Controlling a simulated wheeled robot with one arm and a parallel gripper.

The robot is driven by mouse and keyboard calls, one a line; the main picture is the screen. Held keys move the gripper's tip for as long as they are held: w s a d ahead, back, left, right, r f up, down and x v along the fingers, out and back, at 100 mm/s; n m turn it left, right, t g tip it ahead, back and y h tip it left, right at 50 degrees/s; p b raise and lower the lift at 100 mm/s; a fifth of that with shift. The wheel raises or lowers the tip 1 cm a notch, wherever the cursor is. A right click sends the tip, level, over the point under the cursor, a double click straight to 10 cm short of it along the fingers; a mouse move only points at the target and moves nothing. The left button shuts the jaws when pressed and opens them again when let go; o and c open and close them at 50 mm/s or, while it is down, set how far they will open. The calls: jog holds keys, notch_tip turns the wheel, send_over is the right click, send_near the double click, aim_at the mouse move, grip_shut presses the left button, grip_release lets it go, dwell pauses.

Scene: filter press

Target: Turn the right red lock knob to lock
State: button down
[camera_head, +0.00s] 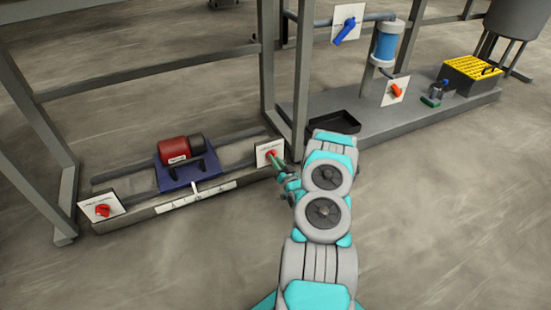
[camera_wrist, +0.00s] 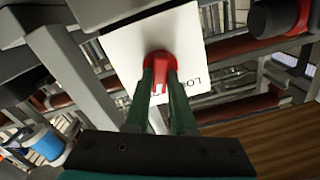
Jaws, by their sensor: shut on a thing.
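The right red lock knob (camera_wrist: 160,64) sits on a white plate (camera_wrist: 120,42) with partly hidden lettering in the wrist view. My gripper (camera_wrist: 160,80) has its two green fingers closed on the knob, one on each side of its red grip. In the head view my gripper (camera_head: 277,160) reaches the white plate (camera_head: 262,150) at the right end of the rail frame, and the knob is mostly hidden behind the fingers. The left red lock knob (camera_head: 103,210) is on another white plate at the left end.
A red motor on a blue carriage (camera_head: 185,172) sits on the rails between the two plates, above a scale strip (camera_head: 195,197). A grey frame post (camera_head: 268,80) stands close beside my gripper. A black tray (camera_head: 335,122) lies behind my arm. Floor in front is clear.

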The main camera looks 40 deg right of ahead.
jog(key=n+p, duration=0.3)
jog(key=n, duration=0.2)
jog(key=n+p, duration=0.4)
jog(key=n, duration=0.2)
jog(key=shift+a+r+n, duration=0.1)
jog(key=shift+a+n, duration=0.1)
jog(key=shift+n, duration=0.1)
jog(key=shift+p, duration=0.3)
jog(key=c, duration=0.8)
grip_release()
jog(key=shift+o, duration=0.2)
